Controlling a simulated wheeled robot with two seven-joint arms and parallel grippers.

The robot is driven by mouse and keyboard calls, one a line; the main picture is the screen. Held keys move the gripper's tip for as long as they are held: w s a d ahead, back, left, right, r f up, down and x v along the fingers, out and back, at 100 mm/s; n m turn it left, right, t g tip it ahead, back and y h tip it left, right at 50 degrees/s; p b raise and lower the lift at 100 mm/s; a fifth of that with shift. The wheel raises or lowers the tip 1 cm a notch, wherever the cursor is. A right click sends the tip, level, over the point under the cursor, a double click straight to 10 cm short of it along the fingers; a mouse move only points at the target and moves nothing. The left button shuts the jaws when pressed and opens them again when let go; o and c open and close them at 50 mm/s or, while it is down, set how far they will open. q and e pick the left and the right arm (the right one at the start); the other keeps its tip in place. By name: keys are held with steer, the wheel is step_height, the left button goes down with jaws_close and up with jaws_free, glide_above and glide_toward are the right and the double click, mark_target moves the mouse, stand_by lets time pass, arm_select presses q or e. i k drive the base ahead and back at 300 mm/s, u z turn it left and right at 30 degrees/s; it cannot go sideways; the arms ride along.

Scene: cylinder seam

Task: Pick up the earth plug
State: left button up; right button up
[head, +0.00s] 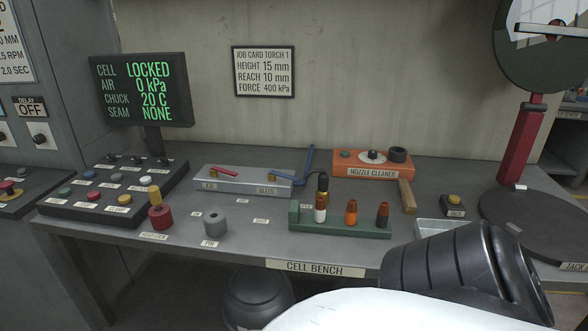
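A red plug-like piece with a brass-yellow upright stem (158,213) stands at the front left of the bench and looks like the earth plug. The small label in front of it is too small to read surely. A short grey cylinder with a hole in its top (215,223) stands just right of it, apart from it, with its own label in front. Neither of my grippers shows in the head view. A dark ribbed part of my own arm covers the bench's front right.
A black button box (95,206) stands left of the red piece. A green rack (341,226) with several torch-like pieces, a grey valve block (243,185) and an orange nozzle cleaner (373,163) stand to the right. Bare bench (255,240) lies between the grey cylinder and the rack.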

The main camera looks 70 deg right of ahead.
mark_target(322, 190)
steer(key=i, duration=1.6)
steer(key=z, duration=2)
